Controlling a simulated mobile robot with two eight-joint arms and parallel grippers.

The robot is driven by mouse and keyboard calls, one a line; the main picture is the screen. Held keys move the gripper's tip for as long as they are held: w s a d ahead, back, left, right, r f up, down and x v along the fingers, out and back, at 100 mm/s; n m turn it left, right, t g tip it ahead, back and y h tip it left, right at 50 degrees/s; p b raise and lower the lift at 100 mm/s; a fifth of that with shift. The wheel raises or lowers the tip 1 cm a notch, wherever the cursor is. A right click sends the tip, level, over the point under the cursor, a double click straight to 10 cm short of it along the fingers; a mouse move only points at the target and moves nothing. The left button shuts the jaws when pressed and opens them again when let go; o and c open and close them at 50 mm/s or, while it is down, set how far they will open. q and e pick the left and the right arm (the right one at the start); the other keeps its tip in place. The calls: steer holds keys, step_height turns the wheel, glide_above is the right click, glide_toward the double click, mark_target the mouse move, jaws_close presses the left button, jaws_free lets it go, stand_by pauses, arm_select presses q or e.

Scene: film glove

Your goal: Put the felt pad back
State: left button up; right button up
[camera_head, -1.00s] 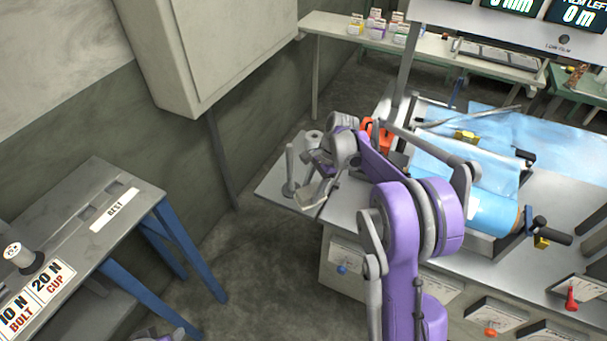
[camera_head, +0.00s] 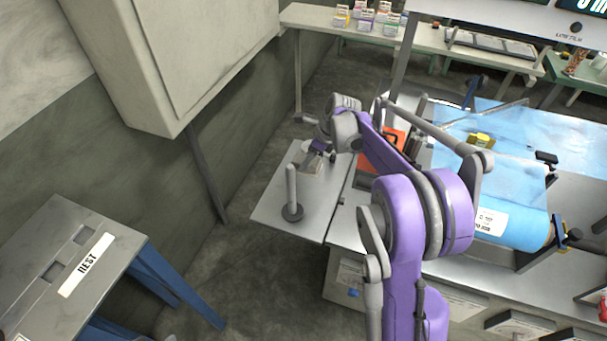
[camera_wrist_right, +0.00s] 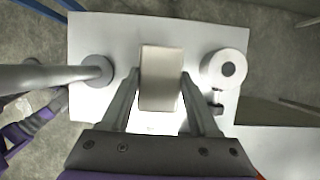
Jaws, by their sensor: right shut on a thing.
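A cream felt pad (camera_wrist_right: 161,75) sits between the two fingers of my right gripper (camera_wrist_right: 160,92) in the right wrist view. The gripper is shut on it. In the head view the pad (camera_head: 311,164) is small and partly covered by my right gripper (camera_head: 318,152). It is over the grey side shelf (camera_head: 265,205), behind the upright post (camera_head: 291,188). I cannot tell whether the pad touches the shelf.
In the wrist view the post (camera_wrist_right: 96,70) stands left of the pad and a white roll (camera_wrist_right: 224,70) lies right of it. The bench with blue film (camera_head: 515,205) is at the right. A grey table with a "REST" label (camera_head: 87,265) is at lower left.

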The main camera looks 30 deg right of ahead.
steer(key=f, duration=0.2)
steer(key=shift+s+f, duration=0.25)
steer(key=shift+f, duration=2.35)
steer(key=shift+f+b, duration=0.2)
steer(key=shift+b, duration=0.1)
steer(key=o, duration=1.3)
steer(key=shift+r, duration=0.1)
steer(key=shift+r, duration=0.1)
steer(key=p+v, duration=0.1)
steer(key=v, duration=1.1)
